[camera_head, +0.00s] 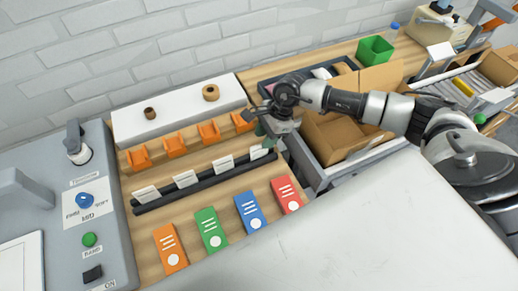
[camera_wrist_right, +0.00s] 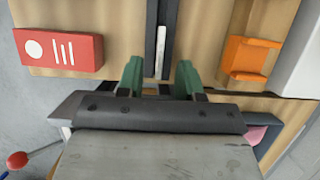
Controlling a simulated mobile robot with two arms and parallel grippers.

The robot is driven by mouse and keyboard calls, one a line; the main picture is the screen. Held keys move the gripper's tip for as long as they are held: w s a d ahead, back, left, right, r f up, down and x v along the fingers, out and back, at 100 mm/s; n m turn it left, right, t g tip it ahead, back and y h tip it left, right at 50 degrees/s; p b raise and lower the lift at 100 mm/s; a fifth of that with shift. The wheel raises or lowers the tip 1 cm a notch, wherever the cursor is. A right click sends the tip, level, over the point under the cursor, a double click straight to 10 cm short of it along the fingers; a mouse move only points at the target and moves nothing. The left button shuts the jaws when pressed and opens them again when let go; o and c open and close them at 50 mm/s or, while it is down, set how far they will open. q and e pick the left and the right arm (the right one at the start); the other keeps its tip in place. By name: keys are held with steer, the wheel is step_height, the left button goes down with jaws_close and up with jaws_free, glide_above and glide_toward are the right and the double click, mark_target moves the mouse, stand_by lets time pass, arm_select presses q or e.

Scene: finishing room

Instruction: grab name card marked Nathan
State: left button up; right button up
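Several white name cards stand in a long black rack (camera_head: 205,181); their writing is too small to read, so I cannot tell which is marked Nathan. The rightmost card (camera_head: 262,151) is nearest my right gripper (camera_head: 265,132), which hangs over that end of the rack. In the right wrist view the gripper's green fingers (camera_wrist_right: 160,80) are open and apart, one on each side of the rack's line. A white card (camera_wrist_right: 160,52) shows edge-on, in line with the gap between them; I cannot tell whether it reaches between the fingertips. My left gripper is out of view.
Orange (camera_head: 171,250), green (camera_head: 211,230), blue (camera_head: 250,212) and red (camera_head: 287,195) tags lie in front of the rack. Orange holders (camera_head: 174,142) stand behind it. A cardboard box (camera_head: 335,138) is at right, a grey machine (camera_head: 45,190) at left.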

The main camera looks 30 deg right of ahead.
mark_target(259, 146)
steer(key=p+x, duration=0.1)
steer(key=x, duration=0.3)
steer(key=shift+a+p, duration=0.2)
steer(key=shift+p, duration=0.1)
steer(key=shift+f, duration=0.1)
steer(key=shift+c, duration=0.4)
jaws_close()
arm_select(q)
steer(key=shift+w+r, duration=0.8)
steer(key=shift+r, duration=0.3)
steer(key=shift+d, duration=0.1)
